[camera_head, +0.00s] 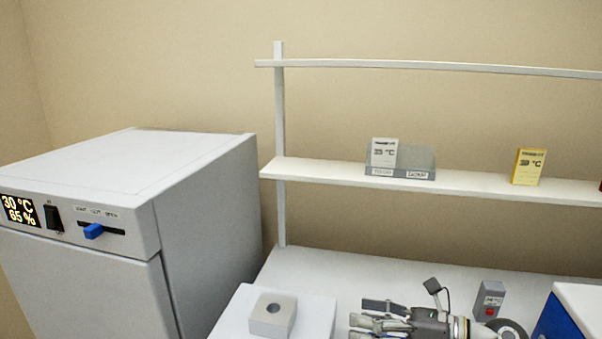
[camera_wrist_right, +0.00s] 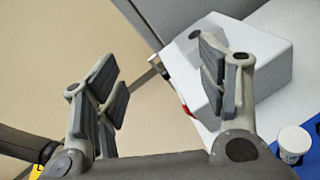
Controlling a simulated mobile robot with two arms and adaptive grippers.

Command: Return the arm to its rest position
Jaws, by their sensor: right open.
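My right gripper (camera_head: 359,317) is low in the head view, over the white bench, with its fingers pointing left. It is open, and no object shows between its fingers. My left gripper is in neither view.
A white incubator (camera_head: 190,185) stands at left. A block with a round hole (camera_head: 271,316) sits left of my gripper; a grey box with a red button (camera_head: 488,300) is at right. A shelf (camera_head: 330,176) holds cards. The wrist view shows a white cup (camera_wrist_right: 293,142).

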